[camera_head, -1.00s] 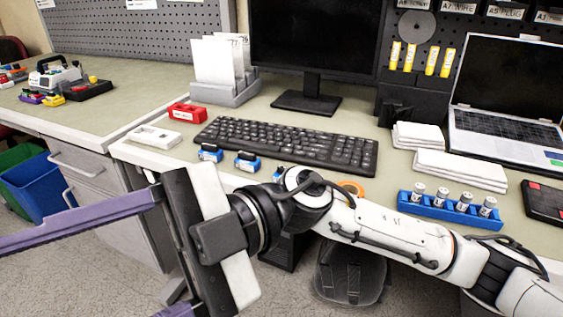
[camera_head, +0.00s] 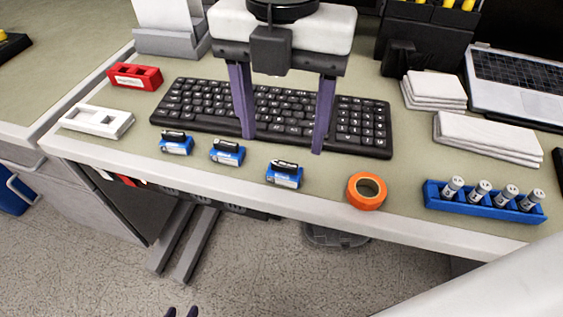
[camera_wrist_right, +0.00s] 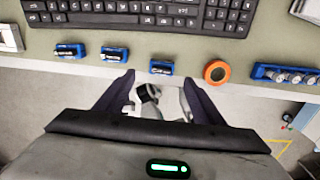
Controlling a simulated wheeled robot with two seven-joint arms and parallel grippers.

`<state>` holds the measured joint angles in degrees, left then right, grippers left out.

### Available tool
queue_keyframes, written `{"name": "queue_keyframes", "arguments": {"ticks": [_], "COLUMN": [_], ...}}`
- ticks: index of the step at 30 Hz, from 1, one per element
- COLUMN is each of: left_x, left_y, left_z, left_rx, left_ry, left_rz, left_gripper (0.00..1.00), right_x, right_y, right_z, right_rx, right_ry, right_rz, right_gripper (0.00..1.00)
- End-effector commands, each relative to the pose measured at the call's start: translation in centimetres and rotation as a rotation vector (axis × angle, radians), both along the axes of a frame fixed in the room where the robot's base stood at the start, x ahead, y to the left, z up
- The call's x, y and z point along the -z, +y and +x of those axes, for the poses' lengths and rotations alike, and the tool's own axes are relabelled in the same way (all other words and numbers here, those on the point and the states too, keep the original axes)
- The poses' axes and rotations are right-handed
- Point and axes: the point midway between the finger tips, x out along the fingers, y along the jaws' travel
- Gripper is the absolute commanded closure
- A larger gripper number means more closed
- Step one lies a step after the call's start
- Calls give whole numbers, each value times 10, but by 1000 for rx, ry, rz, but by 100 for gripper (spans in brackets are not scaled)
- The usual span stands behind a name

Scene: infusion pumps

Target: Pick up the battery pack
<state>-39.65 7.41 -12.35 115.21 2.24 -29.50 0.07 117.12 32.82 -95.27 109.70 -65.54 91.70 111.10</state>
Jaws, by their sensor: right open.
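Three small blue packs with black tops, which look like battery packs, stand in a row near the desk's front edge: the left pack (camera_head: 176,143), the middle pack (camera_head: 227,152) and the right pack (camera_head: 284,174). My right gripper (camera_head: 282,144) is open and empty, fingers pointing down, above the desk behind the right pack in the head view. In the right wrist view, the right pack (camera_wrist_right: 161,68) shows between the fingertips of my right gripper (camera_wrist_right: 157,77), apart from them. Only the tips of my left gripper (camera_head: 181,312) show at the bottom edge.
A black keyboard (camera_head: 365,128) lies behind the packs. An orange tape roll (camera_head: 354,196) and a blue rack (camera_head: 438,203) of cylinders stand to the right. A red holder (camera_head: 122,82) and a white holder (camera_head: 80,121) are at left. White cloths (camera_head: 485,140) lie at back right.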

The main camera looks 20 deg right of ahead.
Motion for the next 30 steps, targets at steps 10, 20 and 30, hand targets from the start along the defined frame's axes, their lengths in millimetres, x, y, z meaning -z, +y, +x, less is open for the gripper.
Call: {"name": "queue_keyframes", "arguments": {"ticks": [10,20,30], "left_x": [1,-2,-5], "left_y": [-1,-1,-1], "left_z": [-4,1,5], "left_rx": [0,0,0], "left_ry": [8,-3,-11], "left_rz": [-2,-2,-2], "left_gripper": [69,69,69], "right_x": [36,69,68], "right_y": [-2,-3,-3], "right_z": [-3,-3,-3], "right_rx": [-2,-2,-2], "right_ry": [3,1,1], "right_rz": [1,4,4], "right_gripper": [38,38,64]}}
